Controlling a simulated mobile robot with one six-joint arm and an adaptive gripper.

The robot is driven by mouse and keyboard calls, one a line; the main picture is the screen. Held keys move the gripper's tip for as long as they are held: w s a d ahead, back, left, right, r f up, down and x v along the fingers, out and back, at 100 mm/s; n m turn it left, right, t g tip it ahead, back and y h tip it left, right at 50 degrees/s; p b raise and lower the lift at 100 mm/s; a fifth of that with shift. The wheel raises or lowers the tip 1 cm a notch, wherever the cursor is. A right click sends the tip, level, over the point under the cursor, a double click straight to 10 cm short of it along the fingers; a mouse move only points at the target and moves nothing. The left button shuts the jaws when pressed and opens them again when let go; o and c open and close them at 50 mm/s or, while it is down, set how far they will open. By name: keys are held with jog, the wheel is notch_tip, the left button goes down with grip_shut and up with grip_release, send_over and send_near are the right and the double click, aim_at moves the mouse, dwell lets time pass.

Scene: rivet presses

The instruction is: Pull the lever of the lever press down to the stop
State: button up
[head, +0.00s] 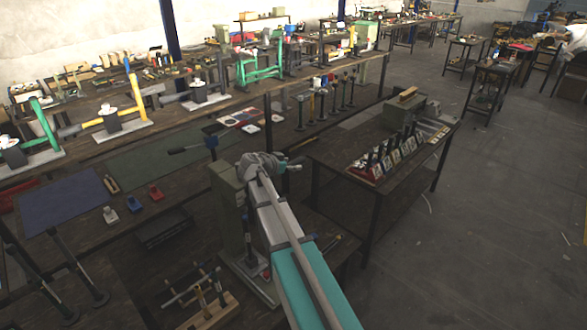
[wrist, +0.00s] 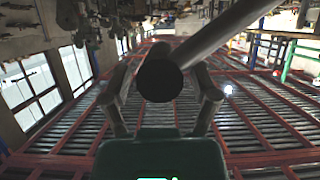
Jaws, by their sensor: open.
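The lever press (head: 228,205) has a grey-green column and stands on the bench in the middle of the head view. Its lever (head: 185,149) has a dark grip, sticks out to the left and looks roughly level, near a blue part at the top. My arm reaches up beside the press; its end hides my fingers in the head view. In the wrist view my gripper (wrist: 175,62) is open. The lever's thick round bar (wrist: 160,82) shows end-on in front of the fingers and runs to the upper right. I cannot tell whether they touch.
A wooden rack (head: 208,312) with tools stands in front of the press. A blue mat (head: 65,208) and small red and grey blocks lie to the left. Other presses line the bench behind. A side table (head: 375,180) stands to the right, with open floor beyond.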

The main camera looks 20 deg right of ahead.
jog(key=shift+x, duration=0.85)
jog(key=shift+c, duration=0.3)
grip_shut()
jog(key=shift+a, duration=0.15)
